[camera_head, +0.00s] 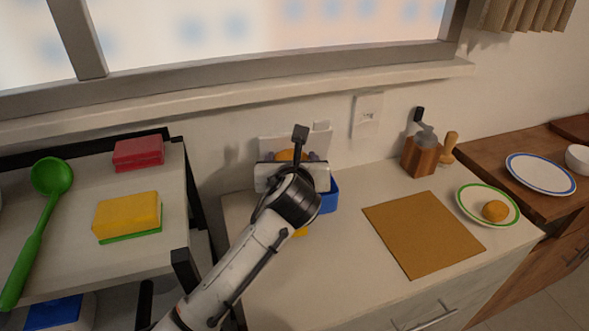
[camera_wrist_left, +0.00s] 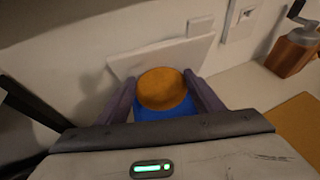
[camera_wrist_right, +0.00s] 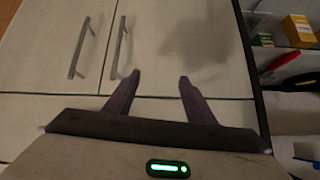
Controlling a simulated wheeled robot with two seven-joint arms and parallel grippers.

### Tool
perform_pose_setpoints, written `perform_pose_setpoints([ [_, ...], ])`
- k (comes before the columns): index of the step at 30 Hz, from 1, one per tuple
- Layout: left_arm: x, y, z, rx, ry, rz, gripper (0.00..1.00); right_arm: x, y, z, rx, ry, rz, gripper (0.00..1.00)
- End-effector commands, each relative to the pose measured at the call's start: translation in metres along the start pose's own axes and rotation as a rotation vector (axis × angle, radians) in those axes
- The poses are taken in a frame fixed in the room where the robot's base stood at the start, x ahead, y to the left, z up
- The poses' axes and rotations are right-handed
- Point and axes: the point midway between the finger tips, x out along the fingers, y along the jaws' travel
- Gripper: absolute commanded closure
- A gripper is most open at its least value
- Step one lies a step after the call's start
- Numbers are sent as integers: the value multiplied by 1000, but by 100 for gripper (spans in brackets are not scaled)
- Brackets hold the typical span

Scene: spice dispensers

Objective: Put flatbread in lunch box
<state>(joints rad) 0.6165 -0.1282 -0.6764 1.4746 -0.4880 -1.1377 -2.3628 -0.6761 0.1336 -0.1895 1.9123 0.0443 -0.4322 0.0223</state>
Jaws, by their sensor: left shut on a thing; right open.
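The flatbread (camera_wrist_left: 162,88) is a round orange-brown piece between the fingers of my left gripper (camera_wrist_left: 161,79), which is shut on it. In the head view, only a bit of the flatbread (camera_head: 286,155) shows behind my left gripper and wrist. The blue lunch box (camera_wrist_left: 166,114) lies below the flatbread in the left wrist view. In the head view, my arm hides most of the lunch box (camera_head: 329,195). I cannot tell if the flatbread touches the box. My right gripper (camera_wrist_right: 160,76) is open and empty, facing cabinet fronts, and is out of the head view.
A white panel (camera_wrist_left: 124,66) stands behind the box near the wall. A brown mat (camera_head: 424,235) lies right of it. A green-rimmed plate (camera_head: 470,204) holds a round orange-brown item (camera_head: 495,211). A shelf with a sponge (camera_head: 127,215) is left.

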Motion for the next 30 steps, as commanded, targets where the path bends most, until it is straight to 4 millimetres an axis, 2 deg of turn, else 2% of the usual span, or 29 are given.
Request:
perform_pose_setpoints([
  [5, 4, -2, 1, 0, 0, -1, 62, -2, 0, 6, 1, -13, 0, 50],
  [12, 11, -2, -17, 0, 2, -1, 62, -2, -1, 10, 1, -22, -1, 50],
  [18, 22, -2, -45, -1, -1, -2, 62, 17, 1, 29, 0, -20, -1, 50],
  [21, 25, -2, -51, 0, -2, -1, 62, 25, 2, 38, 0, -21, -1, 50],
  [30, 25, -2, -52, 0, -2, -1, 62, 30, 2, 43, 0, -22, -2, 50],
])
